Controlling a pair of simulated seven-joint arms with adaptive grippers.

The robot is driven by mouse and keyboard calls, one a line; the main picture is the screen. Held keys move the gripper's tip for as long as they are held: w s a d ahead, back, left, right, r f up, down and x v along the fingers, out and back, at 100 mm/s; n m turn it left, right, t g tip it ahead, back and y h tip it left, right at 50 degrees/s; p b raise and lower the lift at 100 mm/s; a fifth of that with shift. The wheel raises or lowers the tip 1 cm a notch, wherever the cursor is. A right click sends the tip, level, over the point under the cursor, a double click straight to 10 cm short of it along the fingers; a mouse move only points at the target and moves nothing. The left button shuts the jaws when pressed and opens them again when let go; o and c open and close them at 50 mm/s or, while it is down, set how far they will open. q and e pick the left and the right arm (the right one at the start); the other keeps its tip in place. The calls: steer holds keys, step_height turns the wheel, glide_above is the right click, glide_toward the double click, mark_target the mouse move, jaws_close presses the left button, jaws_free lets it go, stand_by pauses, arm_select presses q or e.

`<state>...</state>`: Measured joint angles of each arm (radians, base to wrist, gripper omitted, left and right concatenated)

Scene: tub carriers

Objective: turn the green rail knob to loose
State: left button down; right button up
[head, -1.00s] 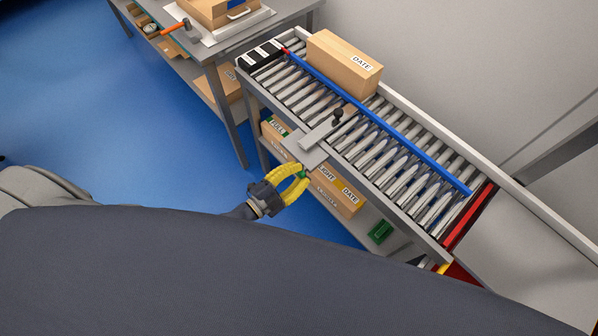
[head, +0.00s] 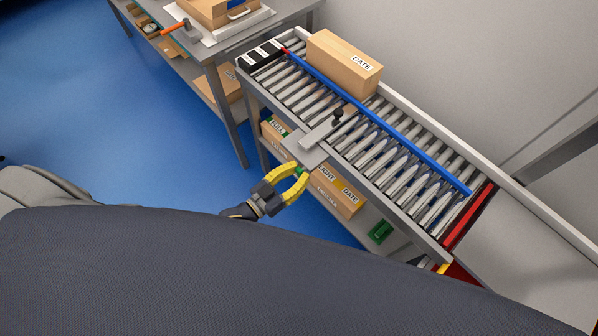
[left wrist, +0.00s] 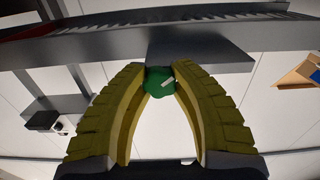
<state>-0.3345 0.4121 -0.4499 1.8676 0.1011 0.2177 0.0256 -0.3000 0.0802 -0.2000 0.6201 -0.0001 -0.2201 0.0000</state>
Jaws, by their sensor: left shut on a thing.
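The green rail knob (left wrist: 159,82) sits under a grey metal plate (left wrist: 200,52) in the left wrist view, with a small pale mark on its face. My left gripper (head: 301,172), with yellow fingers, is shut on the knob; the fingertips press it from both sides in the left wrist view (left wrist: 160,78). In the head view the knob (head: 299,170) is a small green spot, mostly hidden between the fingertips at the plate's near edge. The blue rail (head: 375,119) runs along the roller conveyor. My right gripper is not in view.
A carton labelled DATE (head: 344,63) stands on the rollers (head: 400,172) behind the blue rail. More cartons (head: 336,190) and a green item (head: 380,231) sit on the shelf below. A table with a hammer (head: 186,30) stands at upper left. Blue floor lies open at left.

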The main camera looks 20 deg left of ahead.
arm_select(q)
steer(key=shift+n, duration=1.6)
steer(key=c, duration=1)
jaws_free()
steer(key=shift+o, duration=0.2)
steer(key=v, duration=1.2)
steer(key=shift+f, duration=0.1)
